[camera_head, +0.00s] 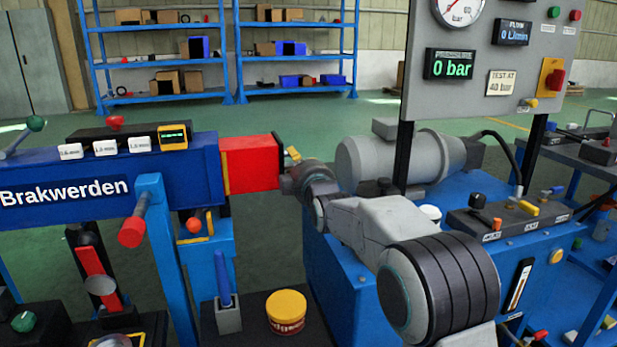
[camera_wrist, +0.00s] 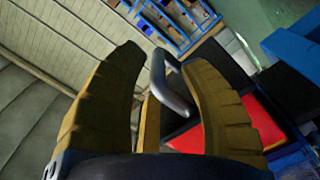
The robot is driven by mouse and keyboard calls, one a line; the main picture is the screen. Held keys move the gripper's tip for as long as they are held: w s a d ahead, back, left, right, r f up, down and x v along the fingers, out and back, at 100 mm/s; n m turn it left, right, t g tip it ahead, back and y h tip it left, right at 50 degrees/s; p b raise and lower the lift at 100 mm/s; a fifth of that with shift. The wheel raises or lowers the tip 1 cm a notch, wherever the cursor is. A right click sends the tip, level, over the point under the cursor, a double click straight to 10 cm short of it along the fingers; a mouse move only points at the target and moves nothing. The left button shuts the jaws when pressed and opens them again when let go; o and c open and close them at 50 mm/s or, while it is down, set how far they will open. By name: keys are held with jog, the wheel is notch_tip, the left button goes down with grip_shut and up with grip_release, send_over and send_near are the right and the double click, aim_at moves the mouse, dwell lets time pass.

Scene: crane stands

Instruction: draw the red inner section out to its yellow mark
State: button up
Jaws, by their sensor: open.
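The red inner section (camera_head: 252,163) sticks out of the right end of the blue outer beam (camera_head: 110,180). A thin yellow strip (camera_head: 226,172) shows where the red meets the blue. In the wrist view the red section (camera_wrist: 266,122) lies at the right, behind a dark end part. A grey metal handle (camera_wrist: 172,88) stands between the two yellow-brown fingers of my gripper (camera_wrist: 163,60), which are open around it. In the head view my gripper (camera_head: 291,157) is at the free end of the red section; the handle is hidden there.
A blue bench with a grey motor (camera_head: 400,157) and a gauge panel (camera_head: 500,60) stands to the right, close to my arm. Below the beam are a yellow-lidded tub (camera_head: 286,310) and a blue-handled tool (camera_head: 224,280). Shelves (camera_head: 230,60) stand far back.

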jog(key=v, duration=0.9)
dwell(0.3)
jog(key=s+d+r+m+g+h+p, duration=0.1)
jog(key=s+d+r+m+g+p, duration=0.3)
jog(key=s+p, duration=0.8)
jog(key=s+d+r+m+g+h+p, duration=0.1)
jog(key=s+d+r+m+g+p, duration=0.3)
jog(key=s+r+p, duration=0.4)
jog(key=s+d+r+m+g+h+p, duration=0.1)
jog(key=s+d+r+m+g+p, duration=0.3)
jog(key=s+p, duration=1.4)
notch_tip(320, 180, up, 2)
jog(key=shift+s+r+m+g+h, duration=0.1)
jog(key=shift+s+m+g+h, duration=0.3)
jog(key=shift+s+m+g, duration=0.6)
